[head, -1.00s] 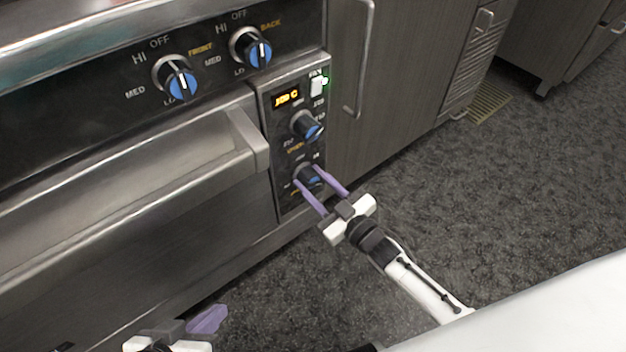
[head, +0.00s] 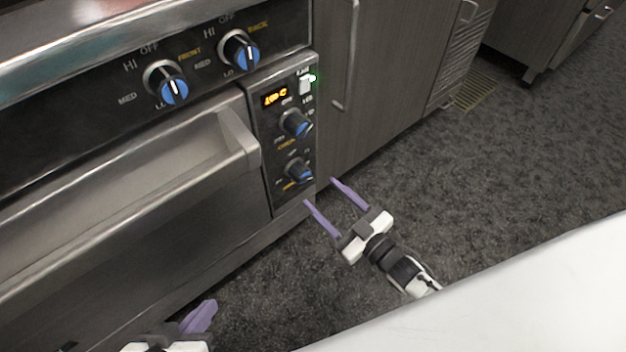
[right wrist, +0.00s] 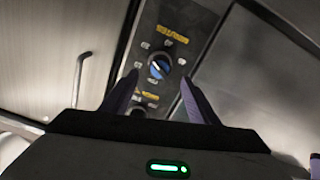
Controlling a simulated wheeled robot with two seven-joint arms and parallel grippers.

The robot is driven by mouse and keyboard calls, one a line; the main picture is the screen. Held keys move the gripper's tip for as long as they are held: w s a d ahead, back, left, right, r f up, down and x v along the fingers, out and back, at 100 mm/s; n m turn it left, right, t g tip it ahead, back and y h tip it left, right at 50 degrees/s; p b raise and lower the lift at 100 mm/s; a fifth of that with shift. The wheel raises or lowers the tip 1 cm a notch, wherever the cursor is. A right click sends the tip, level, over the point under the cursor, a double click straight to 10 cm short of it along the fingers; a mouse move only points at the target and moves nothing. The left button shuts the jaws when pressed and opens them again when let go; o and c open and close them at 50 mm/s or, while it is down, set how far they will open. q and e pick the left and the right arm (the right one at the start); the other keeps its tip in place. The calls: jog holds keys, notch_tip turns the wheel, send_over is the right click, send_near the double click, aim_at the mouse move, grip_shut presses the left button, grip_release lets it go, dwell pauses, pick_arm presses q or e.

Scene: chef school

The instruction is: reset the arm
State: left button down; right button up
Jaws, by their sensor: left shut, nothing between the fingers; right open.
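My right gripper (head: 335,195) is open and empty, its two purple fingers apart from the oven's control panel (head: 262,121) and pointing at its lower end. The lower blue knob (head: 298,169) sits just up and left of the fingertips, not touched. The upper blue knob (head: 295,123) is above it. In the right wrist view a blue knob (right wrist: 159,66) shows ahead between the purple fingers, and a lower knob is mostly hidden by the gripper body. My left gripper (head: 200,316) is at the bottom edge of the head view, shut and empty, partly cut off.
The oven door handle (head: 130,200) juts out to the left of the panel. Two stove knobs (head: 172,88) are above it. Dark floor (head: 480,170) to the right is clear.

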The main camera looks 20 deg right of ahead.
jog(key=shift+v, duration=1.15)
